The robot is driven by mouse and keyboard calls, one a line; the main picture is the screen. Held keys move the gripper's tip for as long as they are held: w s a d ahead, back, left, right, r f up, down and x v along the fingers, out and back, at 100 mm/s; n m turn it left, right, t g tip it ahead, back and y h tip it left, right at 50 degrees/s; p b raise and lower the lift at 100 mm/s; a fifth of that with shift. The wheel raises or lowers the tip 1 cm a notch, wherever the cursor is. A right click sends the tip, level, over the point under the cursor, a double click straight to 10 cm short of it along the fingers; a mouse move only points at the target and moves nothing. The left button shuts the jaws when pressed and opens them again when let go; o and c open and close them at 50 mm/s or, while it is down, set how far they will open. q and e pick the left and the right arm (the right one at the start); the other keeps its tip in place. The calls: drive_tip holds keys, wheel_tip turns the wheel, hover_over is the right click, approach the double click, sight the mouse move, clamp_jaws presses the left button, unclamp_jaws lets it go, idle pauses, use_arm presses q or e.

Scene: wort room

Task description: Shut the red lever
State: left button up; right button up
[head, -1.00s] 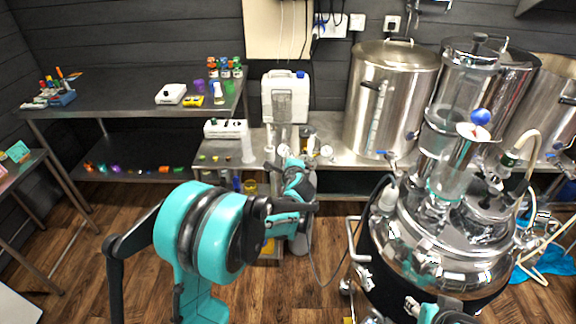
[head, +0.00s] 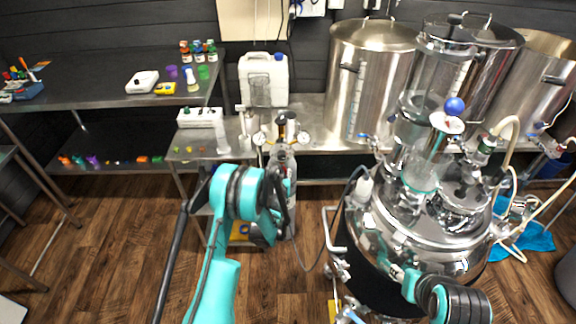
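I cannot make out a red lever in the head view. The steel vessel (head: 430,228) with a clear column and a blue ball on top stands at the right, with several valves and fittings on its side. My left gripper (head: 274,222) is at the end of the teal arm, left of the vessel and in front of the small bench; its fingers are dark and partly hidden by the arm, so their opening is unclear. My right arm's teal and black links cross the vessel's lower front; the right gripper cannot be made out clearly.
A small steel bench (head: 200,155) holds a white box (head: 200,117) and a white canister (head: 264,80). Large steel pots (head: 368,80) stand behind the vessel. A long steel table (head: 90,75) with small items is at the left. The wooden floor (head: 110,240) at the left is open.

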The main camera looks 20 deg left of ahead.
sight(285, 171)
use_arm(q)
drive_tip(key=w+f+n, duration=0.1)
drive_tip(key=w+f, duration=0.1)
drive_tip(key=w+f+n+b, duration=0.1)
drive_tip(key=w+f, duration=0.1)
drive_tip(key=w, duration=0.1)
drive_tip(key=w+f+n+b, duration=0.1)
drive_tip(key=w+f+n, duration=0.1)
drive_tip(key=shift+w+a+f, duration=0.25)
drive_tip(key=shift+w+a, duration=0.05)
drive_tip(key=shift+w, duration=0.05)
use_arm(e)
drive_tip(key=x, duration=0.2)
drive_tip(key=shift+d+f, duration=0.2)
drive_tip(key=shift+f, duration=0.15)
use_arm(q)
clamp_jaws()
